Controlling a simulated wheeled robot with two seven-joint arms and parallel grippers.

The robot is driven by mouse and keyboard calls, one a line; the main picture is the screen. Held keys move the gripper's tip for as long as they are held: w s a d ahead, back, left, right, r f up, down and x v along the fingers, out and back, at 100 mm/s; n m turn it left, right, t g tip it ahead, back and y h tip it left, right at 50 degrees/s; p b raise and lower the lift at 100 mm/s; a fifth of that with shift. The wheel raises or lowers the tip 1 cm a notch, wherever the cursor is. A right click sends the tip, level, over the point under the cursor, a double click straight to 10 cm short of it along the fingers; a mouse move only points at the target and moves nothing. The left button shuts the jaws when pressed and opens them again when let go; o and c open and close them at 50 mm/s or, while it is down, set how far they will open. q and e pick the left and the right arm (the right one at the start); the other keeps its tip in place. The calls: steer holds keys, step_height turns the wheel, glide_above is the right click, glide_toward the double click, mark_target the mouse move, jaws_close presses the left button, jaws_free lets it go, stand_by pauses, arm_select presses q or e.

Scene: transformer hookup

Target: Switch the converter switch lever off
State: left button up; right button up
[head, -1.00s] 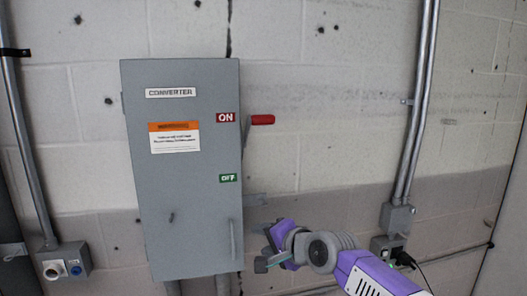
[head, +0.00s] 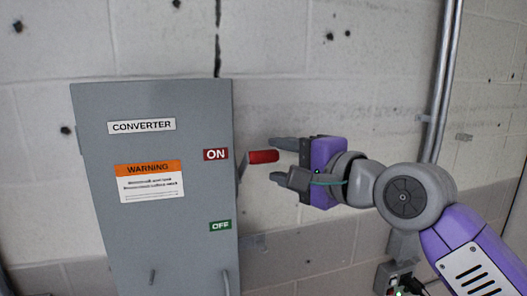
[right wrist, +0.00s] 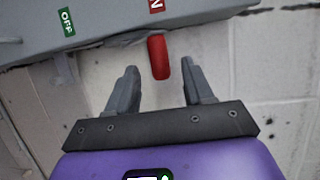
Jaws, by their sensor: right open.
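The converter box (head: 170,225) is a grey cabinet on the wall in the head view, with a red ON label (head: 216,154) above a green OFF label (head: 220,225). The switch lever (head: 263,156) has a red handle and sticks out from the box's right side, level with ON. My right gripper (head: 278,162) is open at the handle's outer end. In the right wrist view the red handle (right wrist: 159,57) lies between and just beyond the two open fingers (right wrist: 155,80). I cannot tell whether they touch it. My left gripper is not in view.
A metal conduit (head: 440,90) runs down the wall at the right to an outlet box (head: 395,278) with a plugged cable. The block wall (head: 270,50) around the lever is clear. The green OFF label also shows in the right wrist view (right wrist: 66,21).

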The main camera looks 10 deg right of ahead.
mark_target(270, 158)
steer(key=x, duration=0.5)
steer(key=shift+w+f+p, duration=0.1)
steer(key=shift+p, duration=0.25)
steer(key=shift+c, duration=0.2)
jaws_close()
